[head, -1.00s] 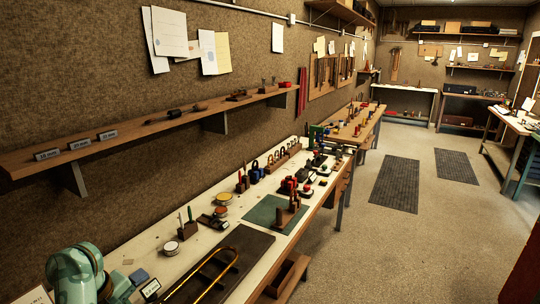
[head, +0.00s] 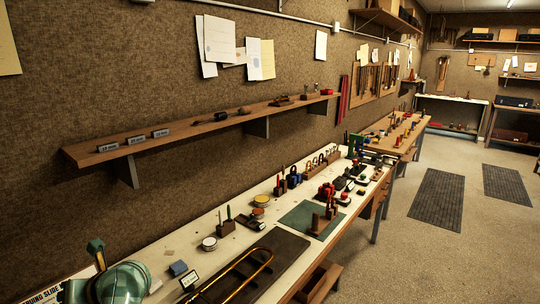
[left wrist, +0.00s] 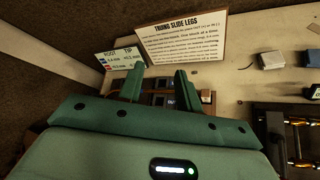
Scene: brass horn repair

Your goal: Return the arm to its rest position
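My left arm, green and rounded, shows at the bottom left of the head view, over the near end of the white-topped bench (head: 215,268). In the left wrist view my left gripper (left wrist: 160,70) has its two green fingers apart with nothing held between them. Beyond the fingers are small dark labelled blocks on the bench and a printed card headed "TRUING SLIDE LEGS" (left wrist: 183,38). A smaller card with coloured marks (left wrist: 118,58) stands beside it. My right gripper is in neither view.
A brass slide (head: 240,272) lies on a dark mat (head: 284,250) close to the arm. Small tins, tools and a green mat (head: 297,217) are farther along the bench. A wooden wall shelf (head: 190,132) runs above. Open floor (head: 400,255) lies to the right.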

